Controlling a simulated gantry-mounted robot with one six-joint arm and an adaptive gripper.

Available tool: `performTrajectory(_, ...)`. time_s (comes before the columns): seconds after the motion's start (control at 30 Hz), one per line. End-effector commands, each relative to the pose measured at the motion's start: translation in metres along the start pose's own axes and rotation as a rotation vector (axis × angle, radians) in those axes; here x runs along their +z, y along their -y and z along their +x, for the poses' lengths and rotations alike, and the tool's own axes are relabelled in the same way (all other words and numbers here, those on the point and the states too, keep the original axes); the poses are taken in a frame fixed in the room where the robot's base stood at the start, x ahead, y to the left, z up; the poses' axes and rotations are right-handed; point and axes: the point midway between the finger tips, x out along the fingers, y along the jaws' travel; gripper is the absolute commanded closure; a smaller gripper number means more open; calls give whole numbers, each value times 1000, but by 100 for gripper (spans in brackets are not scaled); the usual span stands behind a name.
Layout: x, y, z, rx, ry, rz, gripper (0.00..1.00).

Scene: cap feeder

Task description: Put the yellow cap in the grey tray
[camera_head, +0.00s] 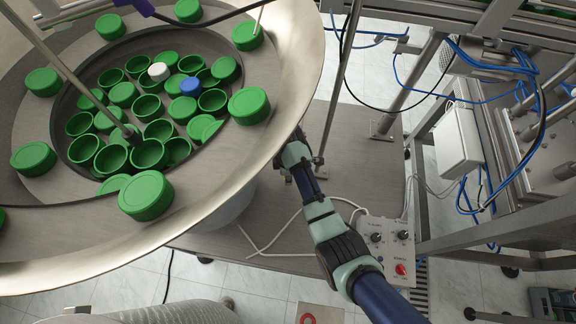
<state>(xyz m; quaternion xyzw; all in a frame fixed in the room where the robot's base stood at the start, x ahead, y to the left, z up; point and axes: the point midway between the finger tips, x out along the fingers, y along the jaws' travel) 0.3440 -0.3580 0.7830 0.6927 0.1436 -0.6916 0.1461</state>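No yellow cap shows in this view. The caps I see in the feeder bowl are green, plus one white cap (159,71) and one blue cap (190,86) lying among them. I cannot make out a grey tray for certain. My arm reaches from the lower right up to the bowl's right side. Its wrist end is beside and below the bowl rim, and my gripper is hidden there, so its fingers do not show.
The large metal feeder bowl (225,185) fills the left, with several green caps on its ledge and a rod slanting into its middle. Posts, cables and a machine frame crowd the right.

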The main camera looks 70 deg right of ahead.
Motion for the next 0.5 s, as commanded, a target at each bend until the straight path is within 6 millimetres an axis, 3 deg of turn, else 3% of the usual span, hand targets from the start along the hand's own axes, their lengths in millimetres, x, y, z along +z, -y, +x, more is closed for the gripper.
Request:
performTrajectory(0.1, 0, 1, 25, -4, 1, 0, 80)
performTrajectory(0.17, 0, 1, 32, -3, 1, 0, 80)
performTrajectory(0.5, 0, 1, 34, -1, 1, 0, 80)
